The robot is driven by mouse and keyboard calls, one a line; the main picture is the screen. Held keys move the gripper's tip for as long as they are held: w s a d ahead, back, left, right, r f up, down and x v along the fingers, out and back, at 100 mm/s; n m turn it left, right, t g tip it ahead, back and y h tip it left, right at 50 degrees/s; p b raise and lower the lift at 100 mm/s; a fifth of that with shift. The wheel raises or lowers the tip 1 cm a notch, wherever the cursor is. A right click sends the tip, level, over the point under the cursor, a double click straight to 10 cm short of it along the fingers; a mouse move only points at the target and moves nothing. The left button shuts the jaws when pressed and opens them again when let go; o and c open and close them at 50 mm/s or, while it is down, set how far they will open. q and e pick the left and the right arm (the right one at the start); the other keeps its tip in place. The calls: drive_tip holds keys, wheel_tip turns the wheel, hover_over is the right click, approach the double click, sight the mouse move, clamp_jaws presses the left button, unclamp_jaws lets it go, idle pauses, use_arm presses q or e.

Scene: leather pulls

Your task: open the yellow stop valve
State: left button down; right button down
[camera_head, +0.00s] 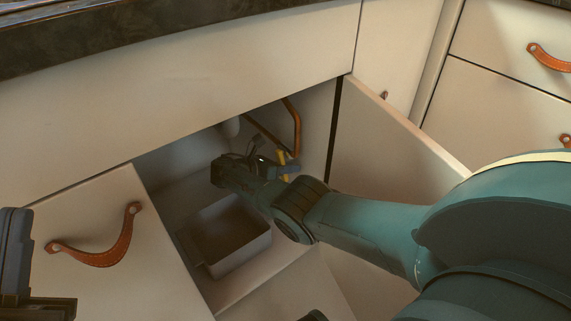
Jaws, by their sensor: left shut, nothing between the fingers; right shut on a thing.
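The yellow stop valve (283,167) shows as a small yellow piece at the back of the open cabinet under the counter, by the copper pipe. My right arm reaches in from the right, and my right gripper (265,162) is at the valve. It is shut on what looks like the yellow valve's handle. The fingers and the gripped part are small and partly hidden by my wrist, so the handle's angle cannot be told. My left gripper (20,265) is at the left edge, partly cut off, shut and empty, far from the valve.
A grey open bin (232,262) stands on the cabinet floor below my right forearm. The left door (110,280) with a leather pull (112,255) and the right door (375,145) stand open. A copper pipe (297,125) runs behind. The dark countertop (120,30) overhangs above.

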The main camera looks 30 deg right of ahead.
use_arm(q)
drive_tip(key=shift+w, duration=0.1)
use_arm(e)
drive_tip(key=shift+s, duration=0.15)
use_arm(q)
drive_tip(key=shift+r, duration=0.1)
use_arm(e)
drive_tip(key=c, duration=1.8)
unclamp_jaws()
use_arm(q)
drive_tip(key=shift+r, duration=0.3)
use_arm(e)
drive_tip(key=o, duration=0.5)
use_arm(q)
drive_tip(key=shift+f, duration=0.15)
